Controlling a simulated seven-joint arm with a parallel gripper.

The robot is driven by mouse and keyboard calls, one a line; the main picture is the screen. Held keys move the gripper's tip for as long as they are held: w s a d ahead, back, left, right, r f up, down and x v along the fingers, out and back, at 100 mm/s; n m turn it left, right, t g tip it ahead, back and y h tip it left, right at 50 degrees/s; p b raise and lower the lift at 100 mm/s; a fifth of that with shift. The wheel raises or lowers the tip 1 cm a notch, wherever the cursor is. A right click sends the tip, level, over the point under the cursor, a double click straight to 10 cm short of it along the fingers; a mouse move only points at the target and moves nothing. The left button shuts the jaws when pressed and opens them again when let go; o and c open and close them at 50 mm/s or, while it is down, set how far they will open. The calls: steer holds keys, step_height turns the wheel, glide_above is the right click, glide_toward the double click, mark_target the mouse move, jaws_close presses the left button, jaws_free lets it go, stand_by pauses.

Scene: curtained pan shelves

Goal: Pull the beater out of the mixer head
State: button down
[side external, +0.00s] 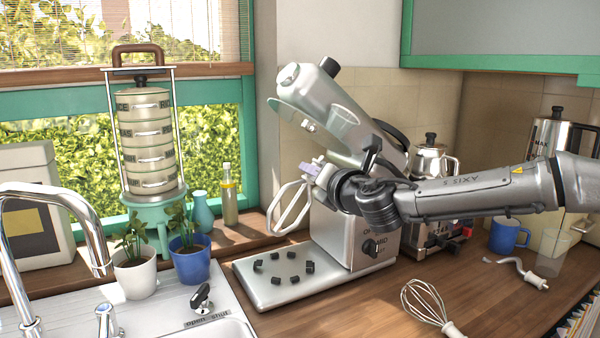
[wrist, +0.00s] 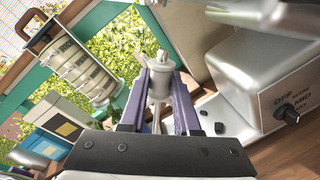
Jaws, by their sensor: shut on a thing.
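The mixer (side external: 345,235) stands on the counter with its silver head (side external: 318,100) tilted up and back. The pale beater (side external: 288,212) hangs slantwise below the head, above the mixer's base plate. My gripper (side external: 318,172) comes in from the right, its purple fingers shut on the beater near its top. In the side view a gap shows between the gripped top and the metal hub (side external: 308,127) under the head. In the wrist view the gripper (wrist: 160,85) has the beater's light collar (wrist: 158,90) between its fingers. The fingers partly hide the shaft.
Several small dark pieces (side external: 277,268) lie on the base plate. A whisk (side external: 428,305) and a white hook (side external: 527,272) lie on the counter at right. A blue mug (side external: 508,235) stands behind them. Potted plants (side external: 188,262) and a sink are at left.

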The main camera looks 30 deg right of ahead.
steer(key=shift+s+a+r+y, duration=0.15)
steer(key=shift+s+a+r, duration=0.05)
steer(key=shift+s+r, duration=0.25)
steer(key=shift+s+a+r+y, duration=0.15)
steer(key=shift+s+r, duration=0.2)
steer(key=shift+r, duration=0.1)
steer(key=shift+s, duration=0.1)
steer(key=s+r, duration=0.2)
steer(key=s, duration=0.7)
steer(key=shift+s, duration=0.4)
stand_by(0.5)
